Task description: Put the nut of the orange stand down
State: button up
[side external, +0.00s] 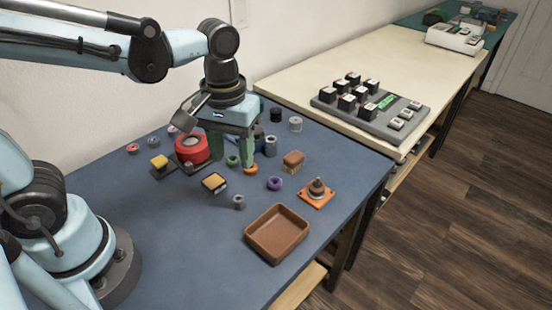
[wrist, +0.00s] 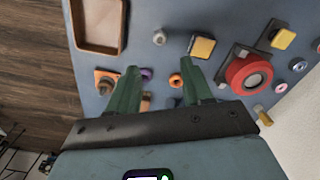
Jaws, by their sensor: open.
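The orange stand (side external: 317,201) is a flat orange plate on the right of the blue table. A brown, rounded piece with a dark tip (side external: 317,187) sits on it; whether this is the nut, I cannot tell. In the wrist view the stand (wrist: 100,75) is left of my fingers, partly hidden. A loose orange ring (side external: 250,169) lies near my gripper; it also shows between the fingers in the wrist view (wrist: 176,80). My gripper (side external: 232,161) is open, with green fingers pointing down, apart from the stand. It holds nothing that I can see.
A brown tray (side external: 249,235) stands empty at the table's front. A purple ring (side external: 275,183), a brown-topped block (side external: 293,160), a yellow-topped block (side external: 214,182) and a red round part (side external: 191,150) lie around. A pale table with a keypad (side external: 372,118) adjoins behind.

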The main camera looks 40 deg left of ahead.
jog(key=a+r+m+t, duration=0.1)
jog(key=a+m+t, duration=0.3)
jog(key=a+t, duration=0.2)
jog(key=shift+w+a+r+m+t, duration=0.25)
jog(key=shift+m+t, duration=0.15)
jog(key=shift+t, duration=0.2)
